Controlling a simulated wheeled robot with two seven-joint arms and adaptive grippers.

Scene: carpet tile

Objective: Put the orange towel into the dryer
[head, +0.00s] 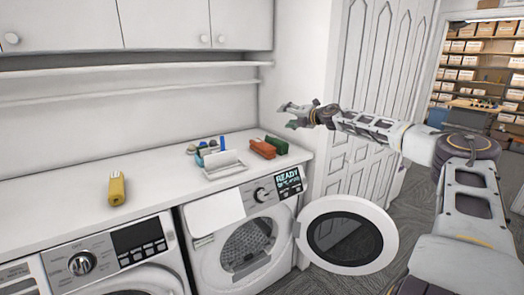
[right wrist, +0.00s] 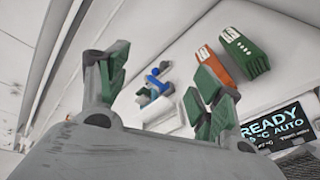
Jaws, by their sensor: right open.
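The orange towel (head: 262,149) is a folded block on the white counter, beside a green folded towel (head: 277,144). It also shows in the right wrist view (right wrist: 212,65), beyond the fingers. The dryer (head: 205,255) stands under the counter, its display reading READY. Its round door (head: 348,235) is swung open to the right, and the drum opening (head: 248,245) is uncovered. My right gripper (head: 289,115) is open and empty, held above the counter's right end and apart from the orange towel. Its spread fingers show in the right wrist view (right wrist: 155,90). My left gripper is out of view.
A yellow folded item (head: 117,188) lies on the left of the counter. A white tray (head: 225,163) with small blue and green things near it sits left of the orange towel. A washer (head: 110,262) stands left of the dryer. Shelf and cabinets hang above; a panelled door is behind my right arm.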

